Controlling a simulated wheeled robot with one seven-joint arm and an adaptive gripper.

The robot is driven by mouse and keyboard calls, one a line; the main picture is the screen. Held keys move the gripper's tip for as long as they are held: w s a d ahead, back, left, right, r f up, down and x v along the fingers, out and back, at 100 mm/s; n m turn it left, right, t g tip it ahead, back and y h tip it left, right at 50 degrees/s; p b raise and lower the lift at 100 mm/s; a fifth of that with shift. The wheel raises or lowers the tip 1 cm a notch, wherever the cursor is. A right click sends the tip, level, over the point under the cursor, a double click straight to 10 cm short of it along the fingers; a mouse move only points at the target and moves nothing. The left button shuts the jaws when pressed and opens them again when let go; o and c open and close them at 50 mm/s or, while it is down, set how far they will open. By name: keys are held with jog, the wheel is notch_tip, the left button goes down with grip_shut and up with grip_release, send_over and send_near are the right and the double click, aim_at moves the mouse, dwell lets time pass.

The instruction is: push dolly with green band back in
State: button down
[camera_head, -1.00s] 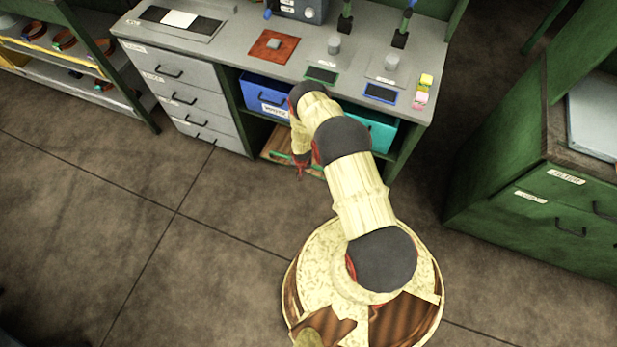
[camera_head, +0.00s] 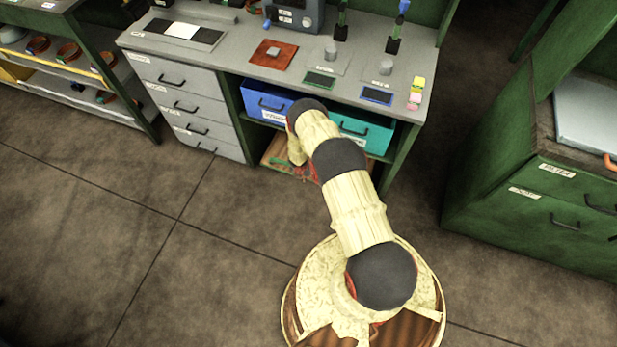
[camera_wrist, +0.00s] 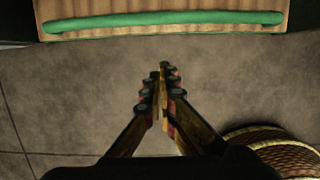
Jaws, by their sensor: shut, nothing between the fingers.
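The dolly (camera_wrist: 110,10) is a low wooden board with a green band (camera_wrist: 160,19) along its front edge, at the top of the wrist view. In the head view the dolly (camera_head: 272,152) sits at floor level under the bench, below the blue and teal bins, partly hidden by my arm. My gripper (camera_wrist: 164,68) is shut and empty, pointing at the middle of the green band. A strip of floor shows between the fingertips and the band in the wrist view. In the head view my gripper (camera_head: 310,175) is low at the dolly's front and hard to make out.
The blue bin (camera_head: 262,98) and teal bin (camera_head: 365,128) sit on the shelf above the dolly. Grey drawers (camera_head: 185,105) stand to the left and a green bench leg (camera_head: 402,158) to the right. A green cabinet (camera_head: 540,205) is at right. The floor in front is clear.

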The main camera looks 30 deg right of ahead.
jog(key=w+d+f+b, duration=0.3)
jog(key=d+f+b, duration=0.1)
jog(key=f+b, duration=0.5)
jog(key=shift+w+d+f, duration=0.35)
jog(key=shift+d+f, duration=0.05)
jog(key=shift+f, duration=0.1)
